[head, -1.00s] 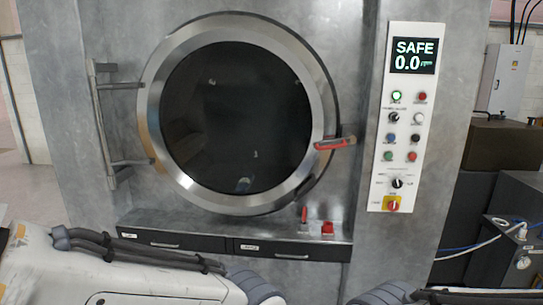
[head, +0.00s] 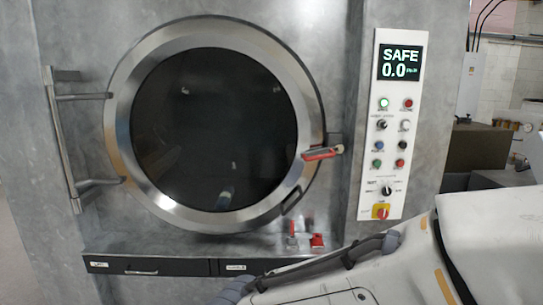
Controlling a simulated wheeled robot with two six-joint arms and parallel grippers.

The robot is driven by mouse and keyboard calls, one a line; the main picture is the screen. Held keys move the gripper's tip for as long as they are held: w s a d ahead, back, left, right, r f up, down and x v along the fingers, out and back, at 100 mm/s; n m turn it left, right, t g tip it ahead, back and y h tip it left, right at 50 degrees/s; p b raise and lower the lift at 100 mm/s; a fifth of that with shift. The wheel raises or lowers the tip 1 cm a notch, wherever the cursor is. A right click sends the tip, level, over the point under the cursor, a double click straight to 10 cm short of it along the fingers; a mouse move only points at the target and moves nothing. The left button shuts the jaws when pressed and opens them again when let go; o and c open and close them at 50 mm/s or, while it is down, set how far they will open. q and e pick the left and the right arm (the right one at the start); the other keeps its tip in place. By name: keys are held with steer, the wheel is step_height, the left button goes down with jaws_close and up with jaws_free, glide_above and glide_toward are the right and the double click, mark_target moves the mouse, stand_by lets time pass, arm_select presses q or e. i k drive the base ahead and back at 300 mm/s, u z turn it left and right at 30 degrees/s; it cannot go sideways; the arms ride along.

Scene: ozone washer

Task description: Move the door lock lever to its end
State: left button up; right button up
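The door lock lever (head: 322,153) has a red handle and sits at the right edge of the round door (head: 215,130), lying nearly level. The door is a metal ring with dark glass and looks shut. My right arm shows at the lower right, in front of the machine and below the lever. Neither gripper shows in the head view, so I cannot see their fingers.
A control panel (head: 391,110) right of the door reads SAFE and 0.0. A hinge bar (head: 66,140) is on the left. Below the door, a ledge (head: 190,246) holds small red items (head: 317,240) above dark drawers (head: 150,266).

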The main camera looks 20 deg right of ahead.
mark_target(336, 147)
steer(key=u, duration=0.2)
steer(key=i, duration=0.7)
steer(key=z, duration=0.75)
steer(key=i, duration=0.6)
steer(key=z, duration=0.7)
